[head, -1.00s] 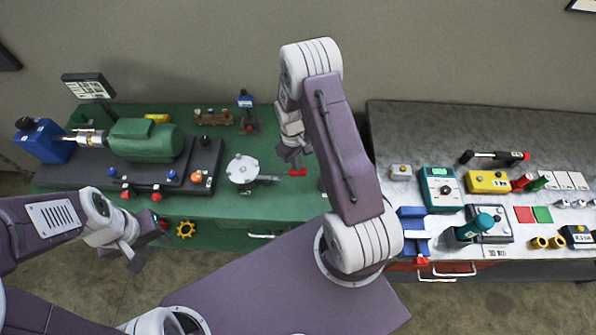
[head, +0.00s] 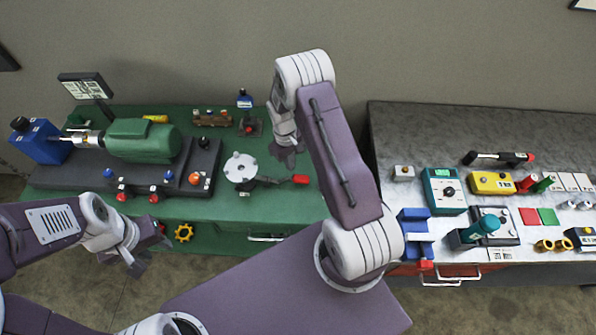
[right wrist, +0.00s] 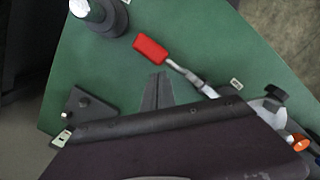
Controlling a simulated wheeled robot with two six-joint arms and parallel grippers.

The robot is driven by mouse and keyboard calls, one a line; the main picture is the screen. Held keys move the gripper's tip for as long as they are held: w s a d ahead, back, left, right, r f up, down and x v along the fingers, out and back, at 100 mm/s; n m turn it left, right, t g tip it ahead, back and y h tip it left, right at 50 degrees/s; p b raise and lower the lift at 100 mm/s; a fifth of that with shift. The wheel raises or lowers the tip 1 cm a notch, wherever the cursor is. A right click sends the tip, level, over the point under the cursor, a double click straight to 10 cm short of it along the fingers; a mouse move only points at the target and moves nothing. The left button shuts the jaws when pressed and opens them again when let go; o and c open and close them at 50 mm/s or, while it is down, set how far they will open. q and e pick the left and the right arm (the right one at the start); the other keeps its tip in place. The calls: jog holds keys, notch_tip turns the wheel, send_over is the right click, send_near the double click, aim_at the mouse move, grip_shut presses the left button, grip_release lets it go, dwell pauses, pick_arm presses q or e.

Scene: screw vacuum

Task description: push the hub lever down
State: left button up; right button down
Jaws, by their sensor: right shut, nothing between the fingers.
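The hub (head: 240,167) is a pale round disc with knobs on the green bench. Its lever (head: 270,181) reaches right and ends in a red handle (head: 300,179). The right wrist view shows the red handle (right wrist: 150,49) and metal lever rod (right wrist: 190,77), with part of the hub (right wrist: 272,112) at the right edge. My right gripper (head: 287,157) is shut and empty, just up and left of the handle in the head view. Its fingers (right wrist: 157,82) appear apart from the lever. My left gripper (head: 138,262) is empty in front of the bench; its jaw opening is unclear.
A green motor (head: 143,140) on a dark base stands left of the hub. A small dark plate with a red knob (head: 249,128) lies behind it. A grey bench (head: 400,125) with several tools stands at right.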

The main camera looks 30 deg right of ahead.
notch_tip(320, 180, up, 9)
jog(key=b, duration=0.1)
jog(key=shift+w+b, duration=0.35)
jog(key=shift+w, duration=0.05)
jog(key=shift+a, duration=0.2)
dwell(0.3)
